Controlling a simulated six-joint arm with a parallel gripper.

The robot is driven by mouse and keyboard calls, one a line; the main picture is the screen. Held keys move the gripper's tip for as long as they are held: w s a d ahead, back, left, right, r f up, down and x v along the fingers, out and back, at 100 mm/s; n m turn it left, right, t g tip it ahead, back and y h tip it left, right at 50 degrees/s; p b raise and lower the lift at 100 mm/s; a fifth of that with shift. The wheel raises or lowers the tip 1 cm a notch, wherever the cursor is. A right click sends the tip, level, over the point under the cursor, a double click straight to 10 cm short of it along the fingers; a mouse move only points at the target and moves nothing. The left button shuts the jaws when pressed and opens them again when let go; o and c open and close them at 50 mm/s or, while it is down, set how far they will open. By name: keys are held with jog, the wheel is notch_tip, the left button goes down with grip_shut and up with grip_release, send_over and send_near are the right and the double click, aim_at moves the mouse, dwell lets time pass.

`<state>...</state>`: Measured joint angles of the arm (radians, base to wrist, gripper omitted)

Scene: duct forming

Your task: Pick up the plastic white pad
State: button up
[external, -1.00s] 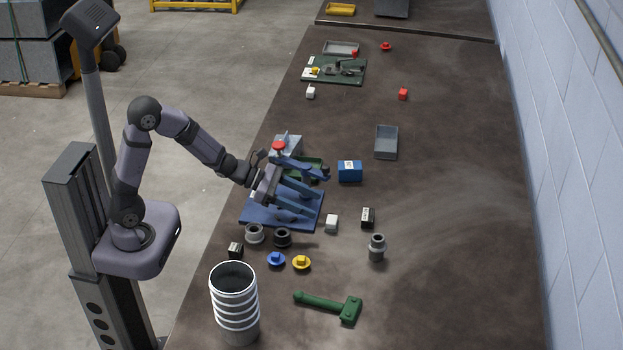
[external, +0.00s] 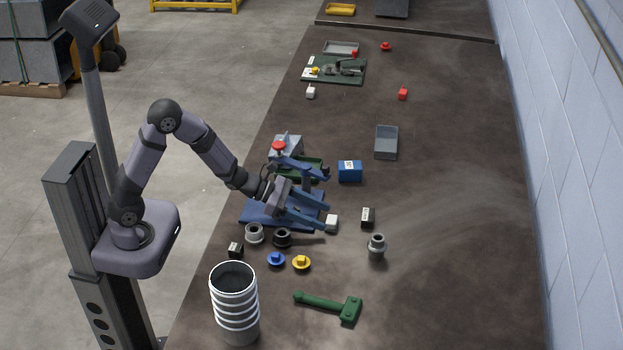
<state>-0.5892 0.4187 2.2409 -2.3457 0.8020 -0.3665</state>
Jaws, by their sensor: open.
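A small white block (external: 331,223), the likeliest match for the plastic white pad, sits on the dark table just right of the blue base plate (external: 256,214). A second white block (external: 311,92) lies farther back, near the green board. My gripper (external: 323,214) is open and reaches over the blue plate, with its two long blue-grey fingers pointing right. The fingertips are close beside the nearer white block and partly overlap it in the picture. I cannot tell whether they touch it or whether the block is between them.
The right side is clear.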

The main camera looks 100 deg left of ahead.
aim_at(329, 218)
jog(key=shift+p+x, duration=0.45)
jog(key=shift+x, duration=1.8)
jog(key=shift+r, duration=0.1)
jog(key=c, duration=1)
